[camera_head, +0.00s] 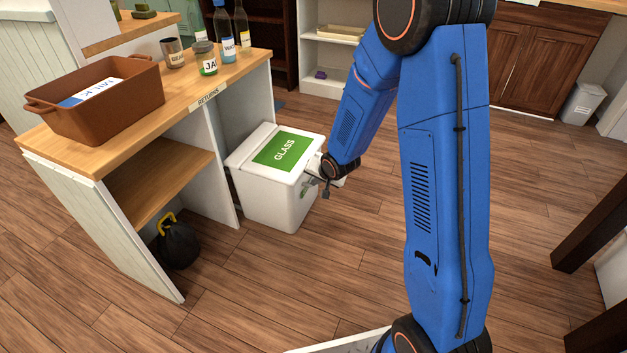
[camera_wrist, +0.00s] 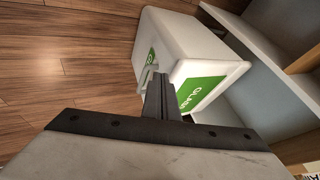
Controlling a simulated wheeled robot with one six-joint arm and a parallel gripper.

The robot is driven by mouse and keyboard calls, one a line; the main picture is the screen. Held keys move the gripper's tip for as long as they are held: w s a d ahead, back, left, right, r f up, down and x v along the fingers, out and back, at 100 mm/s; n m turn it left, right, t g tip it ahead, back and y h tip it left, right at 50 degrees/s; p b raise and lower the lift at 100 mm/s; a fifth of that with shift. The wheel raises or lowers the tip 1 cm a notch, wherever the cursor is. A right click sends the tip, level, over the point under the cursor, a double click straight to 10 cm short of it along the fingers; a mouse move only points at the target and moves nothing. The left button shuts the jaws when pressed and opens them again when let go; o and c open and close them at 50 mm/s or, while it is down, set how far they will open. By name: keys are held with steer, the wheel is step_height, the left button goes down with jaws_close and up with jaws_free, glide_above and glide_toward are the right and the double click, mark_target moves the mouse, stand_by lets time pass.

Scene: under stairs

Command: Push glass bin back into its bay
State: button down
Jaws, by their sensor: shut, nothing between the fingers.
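The glass bin (camera_head: 281,205) is a white box with a light lid and a green GLASS label. It stands on the floor, partly in the bay (camera_head: 245,108) under the RETURNS counter, with its front part sticking out. In the wrist view the bin (camera_wrist: 180,42) shows green labels on two faces. My gripper (camera_head: 322,189) is at the bin's front face, right of the label. In the wrist view the shut, empty fingers (camera_wrist: 158,84) overlap the bin's front near a pale handle-like part. I cannot tell whether they touch it.
The wooden counter (camera_head: 150,114) holds a brown tub (camera_head: 110,103), a jar (camera_head: 208,66) and several bottles. Open floor (camera_head: 330,265) lies before the bin. A dark-legged table stands at far right.

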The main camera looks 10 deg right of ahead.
mark_target(283, 179)
steer(key=w+a+f, duration=0.4)
steer(key=w+f, duration=0.2)
steer(key=shift+w+a, duration=0.2)
steer(key=shift+w, duration=0.15)
steer(key=shift+a, duration=0.1)
stand_by(0.4)
